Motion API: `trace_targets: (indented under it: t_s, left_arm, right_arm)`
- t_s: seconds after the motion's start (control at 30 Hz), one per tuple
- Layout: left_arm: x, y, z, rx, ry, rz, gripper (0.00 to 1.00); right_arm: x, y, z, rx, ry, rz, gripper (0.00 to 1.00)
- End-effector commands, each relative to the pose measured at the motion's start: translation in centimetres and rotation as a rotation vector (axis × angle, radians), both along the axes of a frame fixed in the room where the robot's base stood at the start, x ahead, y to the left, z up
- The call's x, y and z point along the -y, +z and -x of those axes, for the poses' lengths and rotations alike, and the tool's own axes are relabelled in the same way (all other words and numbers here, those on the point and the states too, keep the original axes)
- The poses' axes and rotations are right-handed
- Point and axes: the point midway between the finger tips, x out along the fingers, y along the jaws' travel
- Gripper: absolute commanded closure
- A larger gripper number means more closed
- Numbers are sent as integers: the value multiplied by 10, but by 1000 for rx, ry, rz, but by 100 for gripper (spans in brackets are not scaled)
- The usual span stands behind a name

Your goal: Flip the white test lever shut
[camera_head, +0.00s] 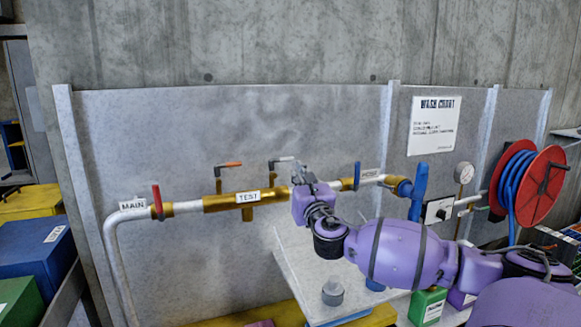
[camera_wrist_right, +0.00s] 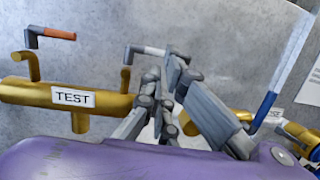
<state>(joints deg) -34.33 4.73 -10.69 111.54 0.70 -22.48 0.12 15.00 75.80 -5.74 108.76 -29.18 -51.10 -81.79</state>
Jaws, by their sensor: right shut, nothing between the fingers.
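The white test lever (camera_head: 284,159) sits on a short brass stem at the right of the brass TEST body (camera_head: 228,202). Its handle points right, roughly along the pipe. In the right wrist view the lever (camera_wrist_right: 148,50) shows a dark pivot and a pale sleeve, with its right end close to my fingers. My right gripper (camera_head: 299,174) is at the right end of the lever, shut and empty. In the wrist view its fingers (camera_wrist_right: 174,72) reach up beside the handle's end; I cannot tell whether they touch it. My left gripper is out of view.
An orange-sleeved lever (camera_head: 229,165) stands left of the TEST label. A red handle (camera_head: 157,202) is at MAIN and a blue handle (camera_head: 357,176) is right of my gripper. A grey panel (camera_head: 240,125) lies close behind the pipe. A hose reel (camera_head: 525,185) is at right.

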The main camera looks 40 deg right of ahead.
Motion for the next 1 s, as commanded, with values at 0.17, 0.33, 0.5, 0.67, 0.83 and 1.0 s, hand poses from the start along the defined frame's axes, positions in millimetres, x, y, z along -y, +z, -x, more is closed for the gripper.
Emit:
trace_targets:
  t_s: [0.17,0.33,0.5,0.67,0.83,1.0]
  left_arm:
    - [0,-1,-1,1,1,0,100]
    - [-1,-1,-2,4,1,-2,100]
    - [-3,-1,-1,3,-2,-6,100]
    - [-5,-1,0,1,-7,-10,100]
    - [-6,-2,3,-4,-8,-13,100]
    - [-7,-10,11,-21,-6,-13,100]
  right_arm:
    - [16,7,-32,2,-1,-3,100]
    - [25,12,-51,2,0,-2,100]
    - [30,14,-61,1,1,-3,100]
    - [30,14,-62,1,1,-2,100]
    - [30,14,-62,1,1,-2,100]
    - [31,10,-71,-4,12,1,100]
